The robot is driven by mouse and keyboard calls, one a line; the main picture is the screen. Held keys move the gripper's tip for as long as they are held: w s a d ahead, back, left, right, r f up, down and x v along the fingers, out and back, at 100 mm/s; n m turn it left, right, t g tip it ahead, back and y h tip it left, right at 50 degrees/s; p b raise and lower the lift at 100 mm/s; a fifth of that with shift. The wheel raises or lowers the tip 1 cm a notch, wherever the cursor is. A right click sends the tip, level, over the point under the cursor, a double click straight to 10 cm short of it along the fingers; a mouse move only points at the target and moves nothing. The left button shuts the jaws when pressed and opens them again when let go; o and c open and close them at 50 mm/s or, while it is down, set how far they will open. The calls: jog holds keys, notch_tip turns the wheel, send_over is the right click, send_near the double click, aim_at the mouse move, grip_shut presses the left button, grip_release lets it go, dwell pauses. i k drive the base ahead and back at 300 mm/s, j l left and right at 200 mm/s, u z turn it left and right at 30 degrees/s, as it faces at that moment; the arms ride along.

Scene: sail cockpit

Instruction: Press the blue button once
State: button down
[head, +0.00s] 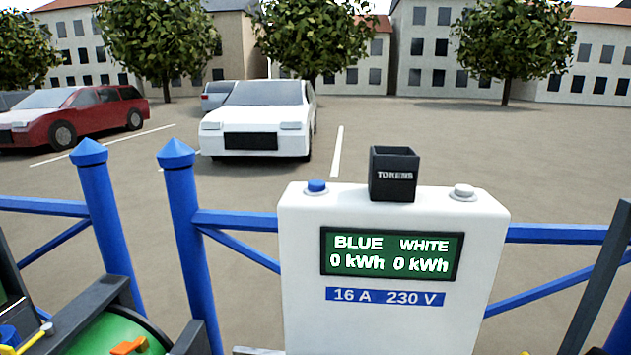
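The blue button (317,187) sits in a pale round collar on the top left of a white power pedestal (400,325). It stands up from its collar and nothing covers it. A white button (463,191) sits on the top right of the same pedestal. The pedestal's green display (391,254) reads BLUE 0 kWh and WHITE 0 kWh. My gripper does not show in the head view.
A dark open box labelled TOKENS (394,176) stands on the pedestal between the buttons. Blue railings (236,221) with posts run on both sides. A green drum with an orange lever (129,346) is at lower left. Parked cars are far behind.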

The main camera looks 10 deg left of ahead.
aim_at(317, 184)
jog(key=j+z, duration=0.1)
jog(key=z, duration=0.5)
jog(key=j+z, duration=0.45)
jog(key=j, duration=0.25)
jog(key=k+j+z, duration=0.1)
jog(key=j+z, duration=0.3)
jog(key=j, duration=0.25)
jog(key=k+j, duration=0.1)
jog(key=j, duration=0.3)
jog(key=k+j+z, duration=0.1)
jog(key=j, duration=0.3)
jog(key=k+j, duration=0.1)
jog(key=j, duration=0.3)
jog(key=k+j, duration=0.1)
jog(key=j, duration=0.25)
jog(key=z, duration=0.05)
